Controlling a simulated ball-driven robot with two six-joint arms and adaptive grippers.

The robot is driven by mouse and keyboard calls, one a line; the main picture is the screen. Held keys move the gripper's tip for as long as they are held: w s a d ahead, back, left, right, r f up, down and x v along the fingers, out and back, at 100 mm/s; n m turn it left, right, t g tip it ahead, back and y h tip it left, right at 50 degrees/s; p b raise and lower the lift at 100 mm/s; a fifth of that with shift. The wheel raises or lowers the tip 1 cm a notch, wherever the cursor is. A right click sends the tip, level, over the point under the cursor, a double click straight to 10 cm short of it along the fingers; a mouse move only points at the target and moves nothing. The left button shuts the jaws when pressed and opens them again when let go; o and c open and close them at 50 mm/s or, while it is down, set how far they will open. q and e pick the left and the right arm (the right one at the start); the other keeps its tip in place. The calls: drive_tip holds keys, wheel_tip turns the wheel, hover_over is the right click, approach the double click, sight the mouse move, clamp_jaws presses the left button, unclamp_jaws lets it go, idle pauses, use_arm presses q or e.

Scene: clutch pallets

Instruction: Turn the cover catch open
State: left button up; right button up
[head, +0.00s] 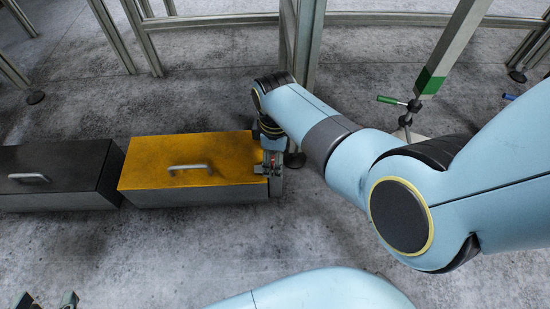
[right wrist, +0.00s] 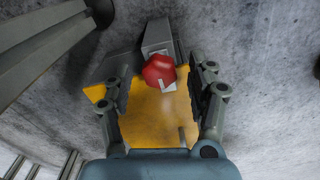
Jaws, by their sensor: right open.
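A box with a yellow cover (head: 215,150) and a grey handle (head: 190,169) sits on the floor, left of centre in the head view. The cover looks shut. In the right wrist view, a red catch knob (right wrist: 158,68) with a pale pointer strip sits on a grey block (right wrist: 158,38) at the edge of the yellow cover (right wrist: 155,122). My right gripper (right wrist: 161,88) is open, with one finger on either side of the knob; contact is not visible. My left gripper (head: 46,301) shows only two spread fingertips at the bottom left edge, apart and empty.
A black box (head: 60,170) with a handle stands left of the yellow one, with little gap. Grey metal frame posts (head: 305,60) rise behind. A post with a green band and green handle (head: 390,100) stands at right. The floor in front is clear.

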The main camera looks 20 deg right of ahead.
drive_tip(key=c, duration=1.1)
drive_tip(key=shift+m+p, duration=0.3)
drive_tip(key=shift+c, duration=0.2)
drive_tip(key=shift+w+r+m+p, duration=0.15)
drive_tip(key=shift+m+p, duration=0.2)
drive_tip(key=shift+m, duration=0.25)
drive_tip(key=shift+m+p, duration=0.45)
drive_tip(key=shift+m, duration=0.35)
drive_tip(key=m+p, duration=0.1)
drive_tip(key=m, duration=0.2)
drive_tip(key=shift+m, duration=0.3)
drive_tip(key=m+p, duration=0.1)
drive_tip(key=m, duration=0.4)
drive_tip(key=shift+m, duration=0.3)
use_arm(q)
drive_tip(key=r+g, duration=0.1)
drive_tip(key=g, duration=0.1)
drive_tip(key=r+g, duration=0.1)
drive_tip(key=g, duration=0.1)
drive_tip(key=r+g, duration=0.1)
drive_tip(key=shift+w+a+r+g, duration=0.15)
drive_tip(key=shift+w+a+g, duration=0.2)
drive_tip(key=shift+g, duration=0.05)
use_arm(e)
drive_tip(key=m, duration=0.5)
drive_tip(key=shift+f, duration=0.2)
drive_tip(key=shift+m, duration=0.3)
